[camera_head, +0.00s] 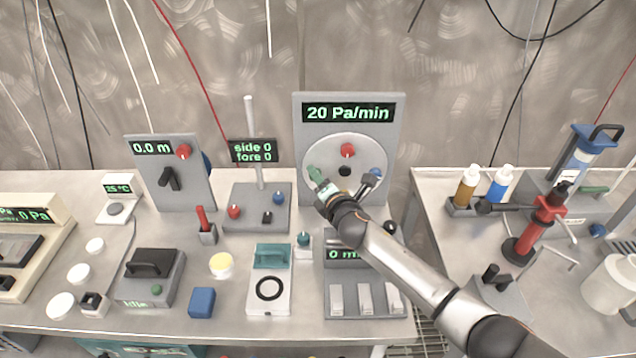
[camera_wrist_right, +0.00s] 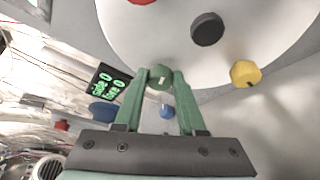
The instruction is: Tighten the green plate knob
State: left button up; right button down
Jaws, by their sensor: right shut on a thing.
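The green plate knob (camera_head: 314,172) sits at the left of the round white plate (camera_head: 325,146) on an upright grey panel reading "20 Pa/min". My right gripper (camera_head: 319,180) reaches it from the front right. In the right wrist view the green fingers (camera_wrist_right: 161,80) are closed on both sides of the green knob (camera_wrist_right: 160,75), which has a pale mark on its face. The gripper hides part of the knob and the lower plate in the head view. My left gripper is not in view.
The plate also carries a red knob (camera_head: 347,150), a black knob (camera_head: 344,171), a blue knob (camera_head: 376,173) and a yellow knob (camera_wrist_right: 245,73). A side/fore joystick box (camera_head: 257,192) stands close on the left. A switch box (camera_head: 366,300) lies below my arm.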

jog(key=shift+m, duration=0.3)
jog(key=c, duration=0.5)
grip_release()
jog(key=p+v, duration=0.1)
jog(key=v, duration=1.1)
jog(key=shift+s+d+f+p, duration=0.1)
jog(key=shift+s+d+p, duration=0.15)
jog(key=shift+p, duration=0.15)
